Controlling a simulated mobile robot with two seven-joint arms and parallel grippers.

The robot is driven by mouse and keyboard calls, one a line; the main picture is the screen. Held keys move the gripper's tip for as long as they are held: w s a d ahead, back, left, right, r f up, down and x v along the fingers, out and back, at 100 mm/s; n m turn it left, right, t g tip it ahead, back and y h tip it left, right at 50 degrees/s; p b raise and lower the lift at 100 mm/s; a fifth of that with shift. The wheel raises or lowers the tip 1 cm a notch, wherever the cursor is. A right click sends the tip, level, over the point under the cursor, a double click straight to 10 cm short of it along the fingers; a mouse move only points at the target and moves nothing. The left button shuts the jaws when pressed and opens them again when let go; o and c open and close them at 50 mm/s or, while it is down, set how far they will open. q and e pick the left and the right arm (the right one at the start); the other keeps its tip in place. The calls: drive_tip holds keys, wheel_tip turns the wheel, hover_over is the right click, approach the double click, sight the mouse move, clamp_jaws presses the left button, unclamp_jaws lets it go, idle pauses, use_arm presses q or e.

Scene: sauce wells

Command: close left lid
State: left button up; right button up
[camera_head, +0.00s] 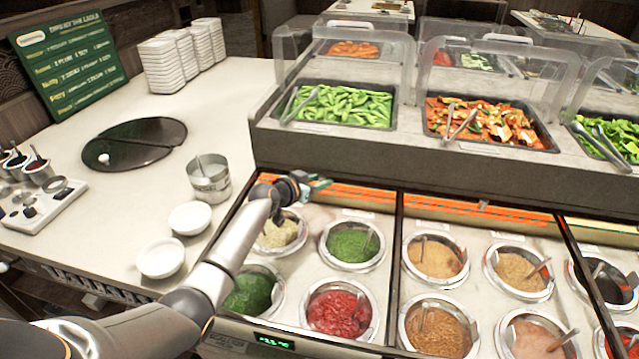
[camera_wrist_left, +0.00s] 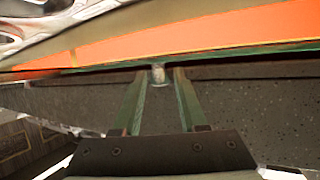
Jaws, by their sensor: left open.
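The left lid (camera_head: 365,200) is slid back at the rear of the left sauce well, showing as an orange-striped strip. The well below it is open, with green, red and pale sauces in round pots. My left gripper (camera_head: 321,183) is over the lid's front edge, its jaws open. In the left wrist view, a small metal knob (camera_wrist_left: 158,75) sits between the two green fingertips, at the edge of the orange strip (camera_wrist_left: 190,38). A gap shows on each side of it. In the head view the gripper hides this knob. My right gripper is out of view.
The right lid (camera_head: 520,222) is also back, with its sauce pots uncovered. Food trays under clear guards stand behind on a raised ledge (camera_head: 330,145). White bowls (camera_head: 190,218) and a metal canister (camera_head: 209,180) stand on the counter to the left.

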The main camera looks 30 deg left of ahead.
use_arm(q)
drive_tip(key=shift+w+f, duration=0.1)
drive_tip(key=shift+w, duration=0.2)
clamp_jaws()
idle(1.4)
